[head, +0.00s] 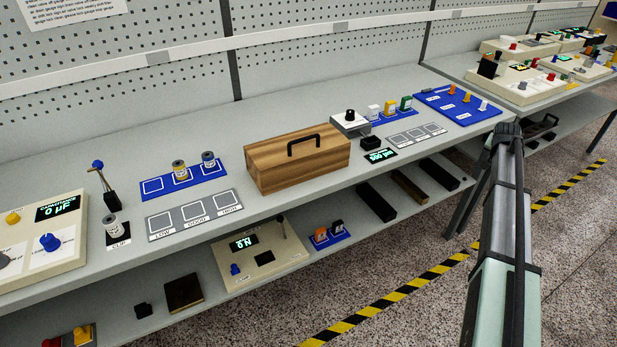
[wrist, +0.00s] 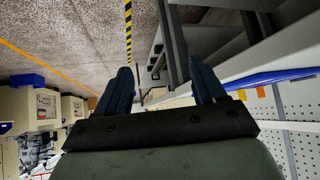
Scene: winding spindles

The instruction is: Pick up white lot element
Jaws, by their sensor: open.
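A white block-like element (head: 374,112) stands on a small blue tray (head: 392,119) at the back right of the bench in the head view. It is the leftmost of a row with an orange element (head: 390,107) and a green element (head: 406,103). Its label is too small to read. My gripper (wrist: 165,88) is open and empty in the wrist view, its two dark blue fingers spread apart over the floor and bench side. The white element does not show in the wrist view. In the head view my arm rises at the right, and the gripper itself cannot be made out.
A grey-white device with a black knob (head: 350,121) stands just left of the tray. A wooden box (head: 298,158) with a black handle is further left. A card with three squares (head: 417,135) lies in front of the tray. A blue board (head: 457,106) with several pegs lies right.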

